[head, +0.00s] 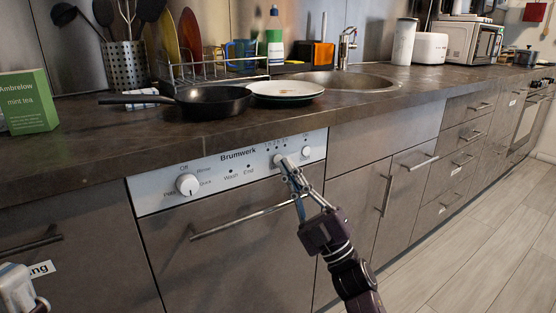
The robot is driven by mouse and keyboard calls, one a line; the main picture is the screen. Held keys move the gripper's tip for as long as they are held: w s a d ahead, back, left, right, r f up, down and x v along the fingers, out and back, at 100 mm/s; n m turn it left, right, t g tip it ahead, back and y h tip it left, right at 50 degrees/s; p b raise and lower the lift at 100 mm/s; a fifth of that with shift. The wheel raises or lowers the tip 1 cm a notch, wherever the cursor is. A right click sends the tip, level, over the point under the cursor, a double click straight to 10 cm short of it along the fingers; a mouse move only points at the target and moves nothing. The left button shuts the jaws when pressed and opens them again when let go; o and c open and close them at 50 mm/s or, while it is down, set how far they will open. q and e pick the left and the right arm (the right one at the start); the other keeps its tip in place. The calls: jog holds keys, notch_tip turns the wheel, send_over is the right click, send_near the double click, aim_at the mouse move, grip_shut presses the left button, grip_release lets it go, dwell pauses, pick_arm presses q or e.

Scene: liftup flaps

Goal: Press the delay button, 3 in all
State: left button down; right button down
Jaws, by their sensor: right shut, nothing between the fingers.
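The white dishwasher control panel (215,176) is marked Brumwerk and sits under the counter edge. A round button (278,158) is on its right part, below a row of small lights and marks; its own label is too small to read. My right gripper (285,164) is shut and empty, with its tips at this button and partly covering it. I cannot tell whether they touch or whether the button is pushed in. Part of my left gripper (18,290) shows at the lower left edge; its fingers are not clear.
Another round button (306,152) is right of my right gripper, and a dial (187,185) is on the panel's left. The dishwasher's bar handle (240,223) runs below the panel. A pan (212,102) and a plate (286,91) stand on the counter above.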

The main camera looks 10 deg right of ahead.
jog(key=shift+w, duration=0.1)
dwell(0.4)
jog(key=shift+w+a, duration=0.15)
jog(key=shift+w, duration=0.1)
